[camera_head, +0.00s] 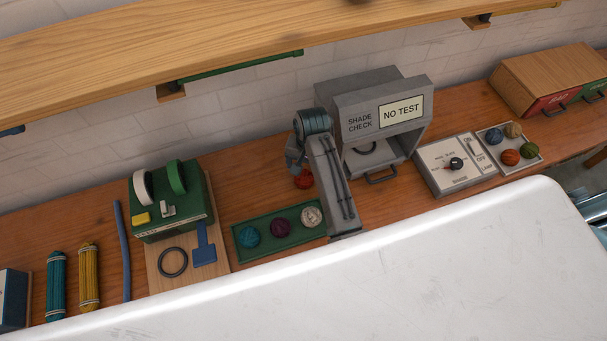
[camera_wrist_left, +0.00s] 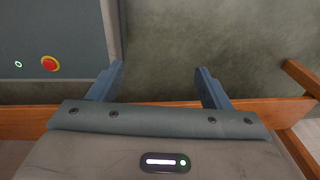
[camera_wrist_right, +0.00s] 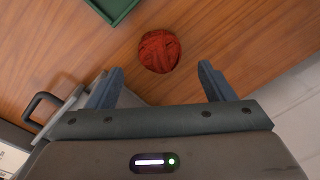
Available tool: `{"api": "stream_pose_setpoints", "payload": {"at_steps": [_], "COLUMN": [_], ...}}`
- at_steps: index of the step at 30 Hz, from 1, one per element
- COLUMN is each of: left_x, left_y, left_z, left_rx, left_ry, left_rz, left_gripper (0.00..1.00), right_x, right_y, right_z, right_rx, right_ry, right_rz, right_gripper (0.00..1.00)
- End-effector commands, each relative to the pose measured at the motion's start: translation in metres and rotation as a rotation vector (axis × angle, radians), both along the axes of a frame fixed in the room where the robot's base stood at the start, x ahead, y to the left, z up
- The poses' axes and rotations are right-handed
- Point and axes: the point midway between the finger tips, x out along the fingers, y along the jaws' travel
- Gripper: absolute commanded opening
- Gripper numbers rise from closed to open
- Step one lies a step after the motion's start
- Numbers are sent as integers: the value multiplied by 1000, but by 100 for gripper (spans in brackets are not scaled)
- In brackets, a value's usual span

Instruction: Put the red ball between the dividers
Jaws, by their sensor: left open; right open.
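The red ball (camera_head: 304,182) lies on the wooden bench behind the green tray, partly hidden by my right arm in the head view. My right gripper (camera_head: 296,161) is close above it, open and empty. In the right wrist view the red ball (camera_wrist_right: 160,51) sits just beyond and between the open fingertips (camera_wrist_right: 161,76). The green tray (camera_head: 240,255) holds a teal, a purple and a pale ball; I cannot make out dividers clearly. My left gripper (camera_wrist_left: 160,77) is open and empty in its wrist view, away from the bench items; the head view does not show it.
The grey shade-check box (camera_head: 352,92) with a handle stands right of my right arm. A green winder (camera_head: 172,203) stands left of the tray. A dial panel (camera_head: 440,158) and a tray of several balls (camera_head: 530,165) are further right. A wooden shelf (camera_head: 230,42) hangs above.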

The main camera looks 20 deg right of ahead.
Motion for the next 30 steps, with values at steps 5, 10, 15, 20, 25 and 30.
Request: {"api": "stream_pose_setpoints", "payload": {"at_steps": [5, 10, 15, 20, 25, 30], "left_x": [-8, 5, 22, 18, 9, 7], "left_y": [0, -1, -1, -1, -1, -1], "left_z": [5, 22, 30, 30, 29, 29], "left_rx": [0, 0, -1, -1, 0, 0], "left_ry": [11, -5, -30, -24, -12, -10], "left_rz": [1, 1, 0, -1, 0, 0], "left_gripper": [72, 72, 72, 72, 72, 72], "right_x": [0, -2, 0, 0, 0, 0], "right_y": [0, 2, 3, 4, 4, 4], "right_z": [-12, -30, -54, -62, -62, -62], "right_rx": [0, -2, -1, 0, 0, -1], "right_ry": [1, 4, 2, -1, -1, -1], "right_rz": [0, -1, 0, 0, 0, 0], "right_gripper": [75, 75, 75, 75, 75, 44]}}
